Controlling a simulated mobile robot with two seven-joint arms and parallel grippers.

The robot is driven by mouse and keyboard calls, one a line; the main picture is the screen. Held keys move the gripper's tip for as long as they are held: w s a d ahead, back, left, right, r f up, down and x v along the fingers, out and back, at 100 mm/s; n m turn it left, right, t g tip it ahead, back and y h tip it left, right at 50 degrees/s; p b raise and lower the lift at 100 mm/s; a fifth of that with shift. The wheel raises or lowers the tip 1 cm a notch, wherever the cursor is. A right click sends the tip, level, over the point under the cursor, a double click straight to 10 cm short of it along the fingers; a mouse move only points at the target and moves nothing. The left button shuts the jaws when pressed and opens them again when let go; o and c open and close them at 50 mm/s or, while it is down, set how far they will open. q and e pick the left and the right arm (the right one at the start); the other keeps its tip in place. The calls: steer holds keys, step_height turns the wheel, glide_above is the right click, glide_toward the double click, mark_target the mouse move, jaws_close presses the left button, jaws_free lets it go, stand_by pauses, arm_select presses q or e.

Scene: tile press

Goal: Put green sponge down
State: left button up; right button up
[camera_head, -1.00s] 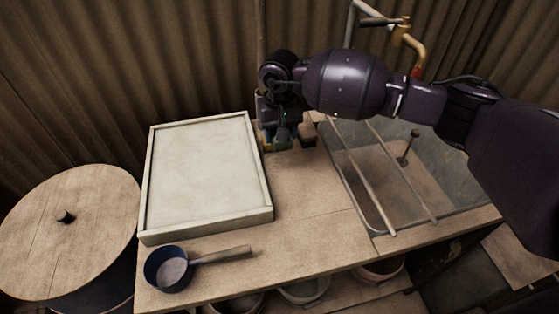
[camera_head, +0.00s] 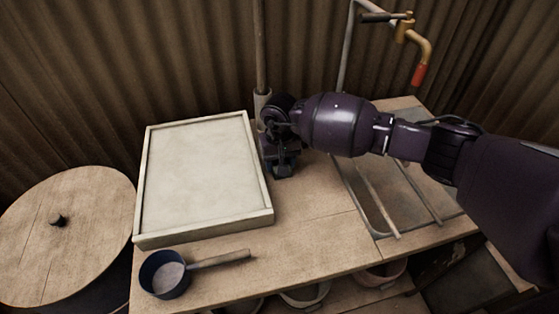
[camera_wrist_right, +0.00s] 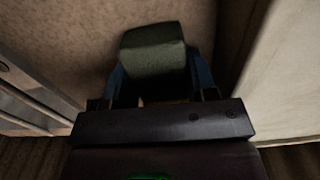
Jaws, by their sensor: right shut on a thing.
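The green sponge (camera_wrist_right: 154,50) shows in the right wrist view, held between the two blue fingers of my right gripper (camera_wrist_right: 158,78). In the head view my right gripper (camera_head: 282,168) is low over the wooden worktop (camera_head: 310,205), just right of the pale framed tray (camera_head: 262,214). The sponge is hidden there behind the gripper and wrist. I cannot tell whether the sponge touches the worktop. My left gripper is not in view.
A dark ladle (camera_head: 165,274) lies at the worktop's front left. A sink (camera_head: 375,215) with rails across it is to the right, with a brass tap (camera_head: 414,42) behind. A round wooden lid (camera_head: 70,245) is at the far left. The worktop in front of the gripper is clear.

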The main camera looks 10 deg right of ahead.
steer(key=o, duration=0.5)
steer(key=shift+f, duration=0.15)
steer(key=shift+c, duration=0.2)
steer(key=o, duration=0.4)
steer(key=shift+o, duration=0.2)
